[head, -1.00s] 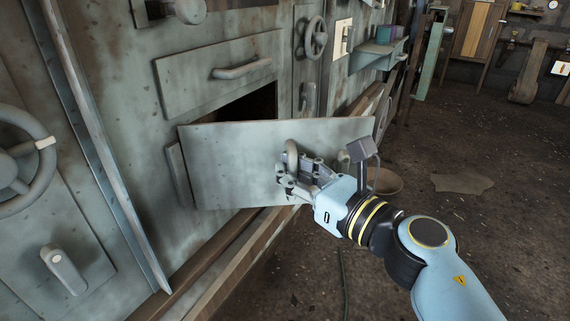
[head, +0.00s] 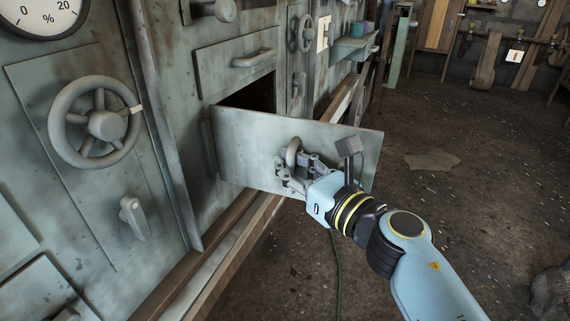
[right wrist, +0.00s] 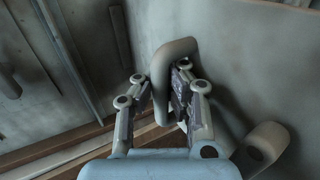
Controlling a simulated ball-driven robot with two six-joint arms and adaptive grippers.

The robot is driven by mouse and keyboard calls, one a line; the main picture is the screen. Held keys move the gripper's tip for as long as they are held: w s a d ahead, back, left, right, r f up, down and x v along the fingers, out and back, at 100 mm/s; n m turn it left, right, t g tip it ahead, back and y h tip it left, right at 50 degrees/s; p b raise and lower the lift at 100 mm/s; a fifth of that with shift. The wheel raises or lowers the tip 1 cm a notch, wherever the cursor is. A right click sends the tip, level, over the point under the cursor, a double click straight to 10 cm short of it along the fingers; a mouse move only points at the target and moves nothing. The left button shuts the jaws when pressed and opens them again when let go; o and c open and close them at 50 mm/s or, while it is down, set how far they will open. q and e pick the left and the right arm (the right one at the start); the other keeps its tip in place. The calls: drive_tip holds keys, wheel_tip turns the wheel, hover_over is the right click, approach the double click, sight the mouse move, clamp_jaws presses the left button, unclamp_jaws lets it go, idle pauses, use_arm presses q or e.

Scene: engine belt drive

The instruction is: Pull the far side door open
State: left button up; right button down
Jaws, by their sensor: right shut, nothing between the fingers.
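The far side door (head: 240,145) is a flat grey metal panel standing swung out from the machine wall, with a dark opening (head: 252,97) behind its top edge. Its looped handle (head: 292,152) is on the outer face; the loop also shows in the right wrist view (right wrist: 160,75). My right gripper (head: 284,174) is at this handle, its fingers shut with nothing gripped. In the right wrist view the fingers (right wrist: 160,90) lie close around the loop; I cannot tell whether they touch it. My left gripper is not in view.
A panel with a bar handle (head: 253,58) is above the opening. A handwheel (head: 100,123) and a lever (head: 134,216) are on the nearer wall at left. A ledge (head: 215,265) runs along the wall's foot. The floor (head: 430,215) at right is mostly clear.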

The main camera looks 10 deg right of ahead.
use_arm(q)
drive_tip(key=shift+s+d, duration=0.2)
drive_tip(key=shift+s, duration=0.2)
use_arm(e)
drive_tip(key=c, duration=2)
unclamp_jaws()
drive_tip(key=shift+s+d+f, duration=0.15)
drive_tip(key=shift+f, duration=0.1)
drive_tip(key=o, duration=0.5)
drive_tip(key=shift+s+d+r, duration=0.15)
drive_tip(key=shift+s+d, duration=0.1)
drive_tip(key=shift+d, duration=0.15)
drive_tip(key=shift+c, duration=0.2)
drive_tip(key=shift+o, duration=1.3)
drive_tip(key=shift+w+a, duration=0.15)
drive_tip(key=shift+a, duration=0.05)
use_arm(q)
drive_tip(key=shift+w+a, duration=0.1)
use_arm(e)
drive_tip(key=v, duration=1.2)
